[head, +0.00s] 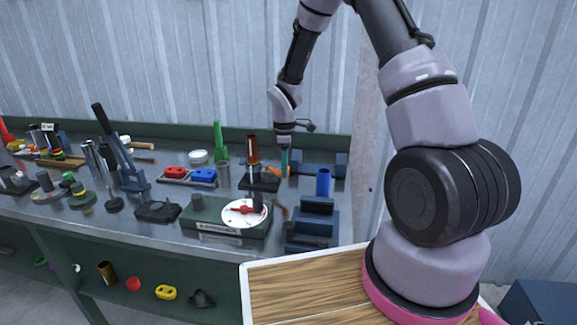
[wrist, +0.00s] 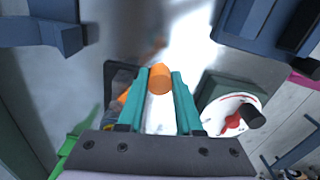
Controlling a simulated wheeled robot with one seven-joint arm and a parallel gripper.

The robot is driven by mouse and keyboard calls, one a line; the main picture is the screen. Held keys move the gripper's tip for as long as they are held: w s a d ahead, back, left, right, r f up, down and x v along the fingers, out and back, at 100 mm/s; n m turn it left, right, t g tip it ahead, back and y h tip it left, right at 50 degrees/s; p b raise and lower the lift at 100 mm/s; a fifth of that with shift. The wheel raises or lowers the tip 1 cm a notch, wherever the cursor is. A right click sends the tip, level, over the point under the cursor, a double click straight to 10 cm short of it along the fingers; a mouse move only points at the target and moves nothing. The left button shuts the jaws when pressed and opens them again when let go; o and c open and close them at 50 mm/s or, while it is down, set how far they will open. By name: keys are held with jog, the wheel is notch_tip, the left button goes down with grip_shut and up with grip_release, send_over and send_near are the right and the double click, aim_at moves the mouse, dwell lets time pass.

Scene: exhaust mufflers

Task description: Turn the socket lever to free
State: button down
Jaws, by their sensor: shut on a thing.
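My gripper (wrist: 160,77) has teal fingers, and they are shut on the orange handle (wrist: 161,80), which looks like the socket lever. Its round end shows between the fingertips in the wrist view. In the head view the orange lever (head: 278,171) sits low beside a dark socket block (head: 259,184), with my gripper (head: 285,172) coming down on it from above. A brown-orange tube (head: 252,150) stands upright at the block. The fingers partly hide the lever and its pivot, so its exact angle cannot be told.
A green box (head: 203,215) with a white dial and red pointer (head: 244,211) stands in front. Dark blue blocks (head: 312,225) and a blue cup (head: 323,182) are at the right. Red and blue clamps (head: 189,175) and a green tool (head: 219,140) stand left. The bench is crowded.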

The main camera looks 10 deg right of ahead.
jog(key=a+m, duration=0.8)
jog(key=m, duration=0.2)
jog(key=shift+s+m, duration=0.25)
jog(key=shift+m, duration=0.05)
jog(key=shift+a, duration=0.1)
dwell(0.3)
jog(key=c, duration=0.6)
grip_release()
jog(key=shift+o, duration=0.2)
jog(key=shift+r, duration=0.1)
notch_tip(320, 180, up, 11)
